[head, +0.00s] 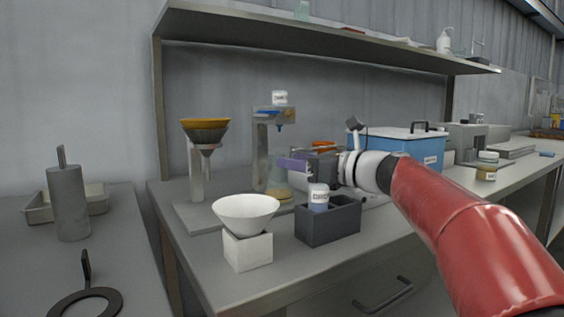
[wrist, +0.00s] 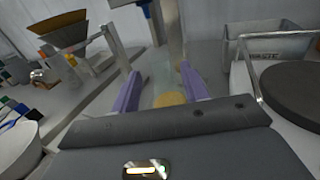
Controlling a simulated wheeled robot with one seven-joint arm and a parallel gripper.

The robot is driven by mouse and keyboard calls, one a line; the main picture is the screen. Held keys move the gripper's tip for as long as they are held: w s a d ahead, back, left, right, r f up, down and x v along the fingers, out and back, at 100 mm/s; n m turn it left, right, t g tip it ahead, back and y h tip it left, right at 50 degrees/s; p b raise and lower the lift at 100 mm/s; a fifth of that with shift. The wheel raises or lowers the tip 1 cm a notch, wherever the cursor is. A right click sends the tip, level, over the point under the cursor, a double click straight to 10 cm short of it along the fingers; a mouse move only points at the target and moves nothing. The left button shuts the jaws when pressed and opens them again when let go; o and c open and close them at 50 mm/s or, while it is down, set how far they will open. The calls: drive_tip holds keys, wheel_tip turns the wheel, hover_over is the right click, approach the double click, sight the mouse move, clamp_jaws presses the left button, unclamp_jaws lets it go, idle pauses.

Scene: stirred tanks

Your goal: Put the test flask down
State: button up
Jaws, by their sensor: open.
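The test flask (head: 279,188) is a clear conical flask with yellow liquid at its bottom. It stands upright on the grey bench, below the head of a grey stand (head: 262,150). My gripper (head: 290,165) reaches in from the right at the flask's upper part, with its purple fingers apart. In the wrist view, the fingers (wrist: 160,82) lie one on each side of the faint clear flask, and its yellow liquid (wrist: 169,99) shows between them. The glass is hard to make out, so I cannot tell whether either finger touches it.
A white bowl (head: 246,212) on a white block and a dark grey box (head: 328,222) with a labelled jar (head: 318,196) stand in front. A funnel stand (head: 196,170) is to the left. A blue box (head: 405,148) stands behind my arm. A shelf (head: 320,50) hangs above.

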drive_tip(key=v, duration=0.7)
drive_tip(key=shift+s+d, duration=0.2)
